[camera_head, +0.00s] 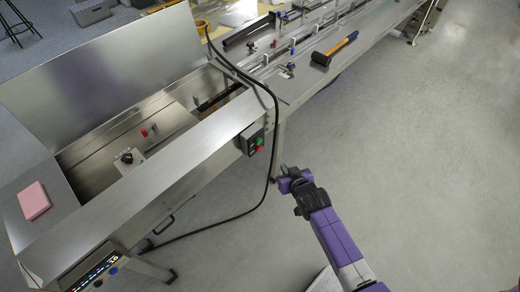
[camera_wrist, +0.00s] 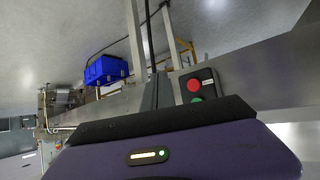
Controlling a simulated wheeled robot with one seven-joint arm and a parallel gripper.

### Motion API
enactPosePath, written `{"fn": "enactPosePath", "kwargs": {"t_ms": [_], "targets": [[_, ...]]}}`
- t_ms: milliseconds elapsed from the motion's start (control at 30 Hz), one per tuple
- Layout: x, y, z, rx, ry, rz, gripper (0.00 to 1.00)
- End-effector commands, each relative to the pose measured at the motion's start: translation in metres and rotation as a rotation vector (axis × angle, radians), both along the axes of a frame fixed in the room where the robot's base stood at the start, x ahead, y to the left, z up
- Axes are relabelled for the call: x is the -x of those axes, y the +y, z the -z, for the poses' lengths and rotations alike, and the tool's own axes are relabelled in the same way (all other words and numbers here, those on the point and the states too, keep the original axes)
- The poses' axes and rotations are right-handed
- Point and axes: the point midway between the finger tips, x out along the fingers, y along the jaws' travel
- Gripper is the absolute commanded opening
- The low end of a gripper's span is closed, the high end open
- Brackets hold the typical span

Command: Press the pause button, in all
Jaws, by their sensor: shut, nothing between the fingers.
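A small dark button box (camera_head: 251,139) is mounted on the side of the steel machine. It carries a red button and a green button. In the wrist view the red button (camera_wrist: 193,85) sits beside a small white label, with the green button (camera_wrist: 196,100) partly behind my gripper's dark edge. I cannot read which button is marked pause. My gripper (camera_head: 284,172) is shut and empty, below and to the right of the box in the head view, apart from it. A second panel with a lit display (camera_head: 95,268) is at the machine's lower left corner.
A black cable (camera_head: 274,120) hangs past the button box to the floor. A hammer (camera_head: 335,49) lies on the conveyor bed, and a pink block (camera_head: 33,201) on the machine's left end. A blue crate (camera_wrist: 106,70) shows in the wrist view. The floor at right is clear.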

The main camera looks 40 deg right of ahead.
Motion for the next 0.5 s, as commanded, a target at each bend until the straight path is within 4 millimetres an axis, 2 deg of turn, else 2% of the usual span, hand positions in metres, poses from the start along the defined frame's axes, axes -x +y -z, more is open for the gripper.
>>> {"fn": "enactPosePath", "kwargs": {"t_ms": [267,500], "targets": [[-0.008,0.0,0.0,0.001,-0.004,0.0,0.0],[-0.037,0.001,0.002,0.002,-0.004,-0.002,0.0]]}}
